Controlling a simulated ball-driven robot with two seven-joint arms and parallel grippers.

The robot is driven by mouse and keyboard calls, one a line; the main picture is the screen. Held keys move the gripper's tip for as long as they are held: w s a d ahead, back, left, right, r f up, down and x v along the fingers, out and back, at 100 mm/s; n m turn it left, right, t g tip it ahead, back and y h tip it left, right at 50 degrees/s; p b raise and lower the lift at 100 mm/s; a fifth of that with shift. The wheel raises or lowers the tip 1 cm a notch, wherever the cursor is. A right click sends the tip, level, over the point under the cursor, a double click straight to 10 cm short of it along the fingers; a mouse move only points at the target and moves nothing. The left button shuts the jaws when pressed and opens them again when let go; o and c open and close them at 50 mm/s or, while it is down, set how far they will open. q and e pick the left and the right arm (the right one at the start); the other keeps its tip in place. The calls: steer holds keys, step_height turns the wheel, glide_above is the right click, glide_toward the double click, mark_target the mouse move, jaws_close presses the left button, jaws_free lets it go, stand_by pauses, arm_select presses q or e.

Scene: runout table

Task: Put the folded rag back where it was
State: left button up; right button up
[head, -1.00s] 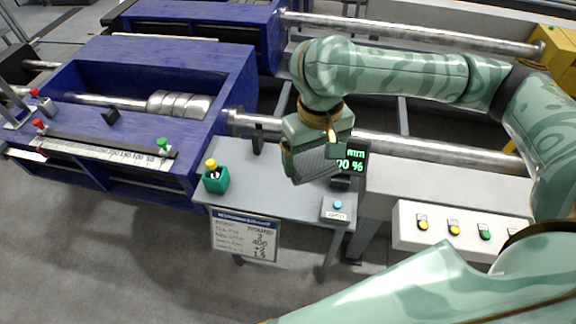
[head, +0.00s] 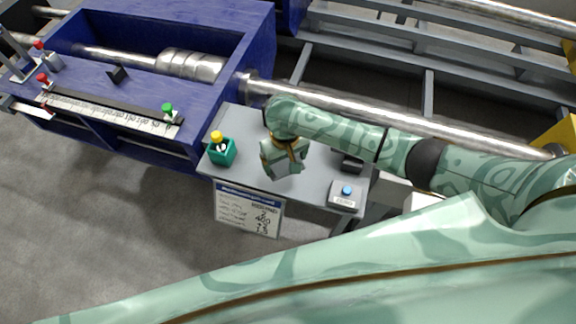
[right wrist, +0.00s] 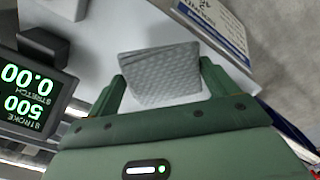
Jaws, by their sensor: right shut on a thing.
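The folded rag (right wrist: 160,75) is grey with a quilted pattern. In the right wrist view it sits between the two green fingers of my right gripper, which is shut on it. In the head view my right gripper (head: 284,172) is over the middle of the small grey side table (head: 318,190), to the right of the teal holder. The rag is hard to make out there. I cannot tell whether it touches the table top. My left gripper is not in view.
A teal holder with a yellow top (head: 221,151) stands on the table's left end. A grey box with a blue button (head: 346,195) is at the right front. A sign (head: 250,211) hangs from the front edge. A green-digit display (right wrist: 32,95) is close by.

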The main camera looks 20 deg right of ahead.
steer(key=w+f, duration=0.1)
steer(key=d+f+b, duration=0.1)
steer(key=w+f+b, duration=0.1)
steer(key=f, duration=0.1)
steer(key=shift+w+d+f, duration=0.1)
steer(key=shift+w+d, duration=0.1)
steer(key=shift+w, duration=0.1)
steer(key=f, duration=0.1)
steer(key=f+b, duration=0.2)
steer(key=shift+w+d+f, duration=0.15)
steer(key=shift+w+f, duration=0.1)
steer(key=shift+f, duration=0.1)
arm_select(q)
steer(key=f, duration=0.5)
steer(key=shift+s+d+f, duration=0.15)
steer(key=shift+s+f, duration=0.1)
arm_select(e)
steer(key=shift+r, duration=0.1)
steer(key=o, duration=0.7)
step_height(320, 180, up, 12)
steer(key=p, duration=0.6)
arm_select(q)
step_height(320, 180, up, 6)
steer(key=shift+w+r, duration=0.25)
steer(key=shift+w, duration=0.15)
arm_select(e)
steer(key=shift+s, duration=0.1)
